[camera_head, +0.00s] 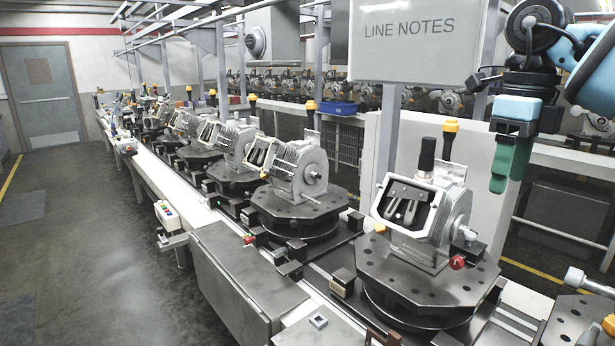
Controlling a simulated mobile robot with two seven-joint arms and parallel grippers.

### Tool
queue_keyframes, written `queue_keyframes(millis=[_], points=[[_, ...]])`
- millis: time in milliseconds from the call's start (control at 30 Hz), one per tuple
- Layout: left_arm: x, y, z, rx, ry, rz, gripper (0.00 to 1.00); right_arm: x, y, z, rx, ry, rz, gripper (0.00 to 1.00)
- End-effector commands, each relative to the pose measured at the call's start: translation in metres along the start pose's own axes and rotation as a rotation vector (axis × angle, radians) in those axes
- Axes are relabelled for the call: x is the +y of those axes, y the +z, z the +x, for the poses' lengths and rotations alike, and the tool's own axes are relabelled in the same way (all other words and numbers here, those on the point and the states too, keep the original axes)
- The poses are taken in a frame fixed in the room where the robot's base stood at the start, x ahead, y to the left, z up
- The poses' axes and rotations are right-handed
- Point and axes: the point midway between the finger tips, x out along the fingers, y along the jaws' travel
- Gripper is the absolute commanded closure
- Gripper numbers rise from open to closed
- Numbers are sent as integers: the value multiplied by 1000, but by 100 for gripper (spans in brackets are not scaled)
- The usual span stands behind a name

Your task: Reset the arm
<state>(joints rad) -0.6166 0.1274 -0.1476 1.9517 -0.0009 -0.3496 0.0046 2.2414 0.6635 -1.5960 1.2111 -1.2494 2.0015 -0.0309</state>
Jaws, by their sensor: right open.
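My right gripper (509,176) hangs from my right arm at the upper right of the head view, its green fingers pointing down. It is open, and I see nothing between the fingers. It is up and to the right of the nearest grey metal housing (440,222), which sits on a dark octagonal fixture plate (400,275). In the picture the fingers stand apart from that housing, against the line behind. My left arm and left gripper are not in view.
A row of similar housings, such as one at the middle (296,172), stands on fixtures along the conveyor. A "LINE NOTES" board (410,40) hangs above. A blue bin (338,108) is behind.

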Motion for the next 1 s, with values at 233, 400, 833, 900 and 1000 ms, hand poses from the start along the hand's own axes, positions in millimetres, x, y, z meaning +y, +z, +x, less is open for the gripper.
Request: queue_keyframes(millis=[233,400,833,900,1000], points=[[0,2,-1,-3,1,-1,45,42,50,67,-53,178,-119,34],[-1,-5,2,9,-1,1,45,87,82,117,-113,357,-189,34],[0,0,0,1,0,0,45,237,134,214,-332,1050,-158,34],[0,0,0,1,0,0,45,255,138,220,-367,1167,-111,34],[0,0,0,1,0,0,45,276,142,227,-414,1331,-23,34]])
